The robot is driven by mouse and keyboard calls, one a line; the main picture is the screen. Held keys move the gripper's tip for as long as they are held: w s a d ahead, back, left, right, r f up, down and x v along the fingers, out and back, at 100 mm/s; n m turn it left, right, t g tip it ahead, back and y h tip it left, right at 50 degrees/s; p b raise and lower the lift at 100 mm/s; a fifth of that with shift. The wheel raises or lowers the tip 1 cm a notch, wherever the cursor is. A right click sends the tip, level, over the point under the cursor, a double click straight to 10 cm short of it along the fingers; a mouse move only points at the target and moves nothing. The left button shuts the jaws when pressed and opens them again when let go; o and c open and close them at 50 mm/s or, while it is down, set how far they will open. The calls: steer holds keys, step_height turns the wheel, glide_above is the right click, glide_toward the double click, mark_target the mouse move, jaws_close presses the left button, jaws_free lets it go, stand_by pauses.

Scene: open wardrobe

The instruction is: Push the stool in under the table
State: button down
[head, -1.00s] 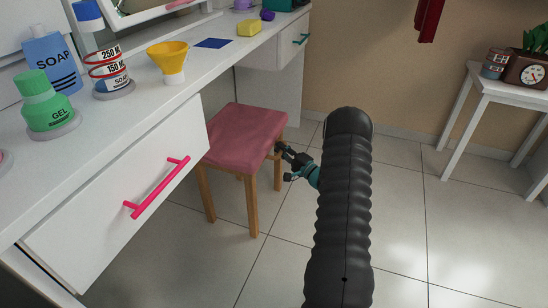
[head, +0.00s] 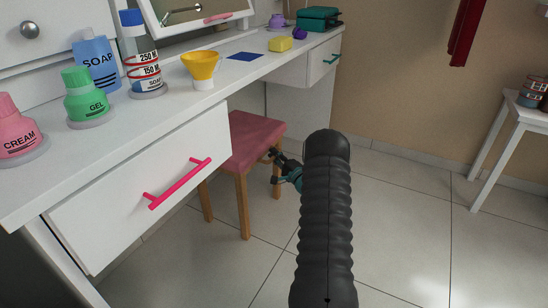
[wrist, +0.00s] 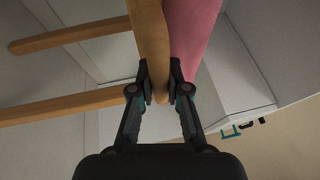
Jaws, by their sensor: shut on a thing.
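The stool (head: 257,142) has a pink padded seat and wooden legs. In the head view it stands at the table's front edge, its left part hidden behind the white drawer. The table (head: 121,142) is a white vanity with drawers on both sides of a knee space. My gripper (head: 272,157) is at the stool's right side, just below the seat. In the wrist view my gripper (wrist: 161,92) is shut on a wooden rail of the stool (wrist: 151,45), beside the pink seat.
The left drawer with a pink handle (head: 178,183) sits close to the stool. Bottles and a yellow funnel (head: 201,66) stand on the tabletop. A white side table (head: 511,135) is at the right. The tiled floor between is clear.

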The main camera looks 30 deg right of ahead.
steer(key=c, duration=1.1)
jaws_free()
steer(key=shift+w+a, duration=0.25)
steer(key=shift+a, duration=0.1)
steer(key=shift+c, duration=0.2)
steer(key=shift+s+d+f, duration=0.1)
steer(key=shift+s+d, duration=0.1)
steer(key=shift+s, duration=0.35)
steer(key=s+d+f, duration=0.1)
steer(key=s, duration=0.9)
steer(key=shift+s+f, duration=0.4)
steer(key=shift+n, duration=0.3)
